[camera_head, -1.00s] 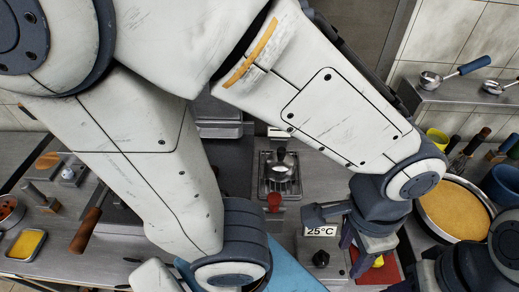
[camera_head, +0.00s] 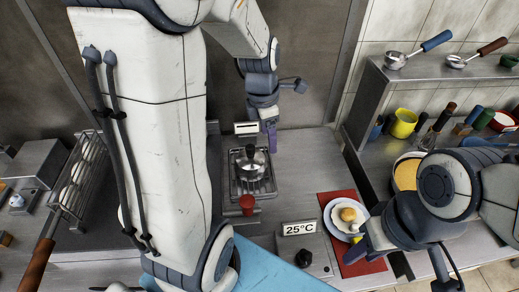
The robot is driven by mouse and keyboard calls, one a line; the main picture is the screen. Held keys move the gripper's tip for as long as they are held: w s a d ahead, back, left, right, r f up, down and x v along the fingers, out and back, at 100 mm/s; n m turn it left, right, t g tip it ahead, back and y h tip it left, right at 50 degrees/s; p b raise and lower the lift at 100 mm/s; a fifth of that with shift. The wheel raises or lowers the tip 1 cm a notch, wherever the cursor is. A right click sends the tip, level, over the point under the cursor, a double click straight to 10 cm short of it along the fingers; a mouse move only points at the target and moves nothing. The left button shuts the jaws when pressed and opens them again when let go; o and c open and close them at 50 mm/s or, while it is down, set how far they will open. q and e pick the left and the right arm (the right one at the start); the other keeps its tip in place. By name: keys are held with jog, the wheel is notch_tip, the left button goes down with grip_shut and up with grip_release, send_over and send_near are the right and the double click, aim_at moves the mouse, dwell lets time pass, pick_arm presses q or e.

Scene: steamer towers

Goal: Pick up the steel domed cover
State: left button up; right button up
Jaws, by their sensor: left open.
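The steel domed cover (camera_head: 250,166) has a dark knob and sits on a square metal grate (camera_head: 268,190) near the middle of the counter. My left gripper (camera_head: 270,136) is open, with purple fingers pointing down, just behind and right of the cover in the picture. It looks apart from the cover and empty. My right gripper (camera_head: 362,245) is low at the right, by the red mat; its fingers are partly hidden by its own body, so its opening is unclear.
A white plate (camera_head: 331,222) with a fried egg lies on the red mat (camera_head: 363,268). A red knob-like piece (camera_head: 247,204) stands in front of the grate. A 25°C display (camera_head: 299,228) is nearby. A shelf (camera_head: 440,80) with ladles is at the back right.

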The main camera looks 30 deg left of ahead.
aim_at(250, 147)
pick_arm(q)
jog(key=a+f+n, duration=0.2)
jog(key=w+a+f+n, duration=0.1)
jog(key=a+f+n, duration=0.3)
jog(key=n, duration=0.1)
jog(key=shift+w+a+f, duration=0.4)
jog(key=shift+w+f, duration=0.05)
jog(key=shift+f, duration=0.75)
jog(key=shift+w+a+f, duration=0.1)
jog(key=shift+w+f, duration=0.05)
jog(key=shift+f, duration=0.75)
jog(key=shift+w+a+f, duration=0.1)
jog(key=shift+w+f, duration=0.05)
jog(key=shift+f, duration=0.75)
jog(key=shift+c, duration=0.3)
grip_shut()
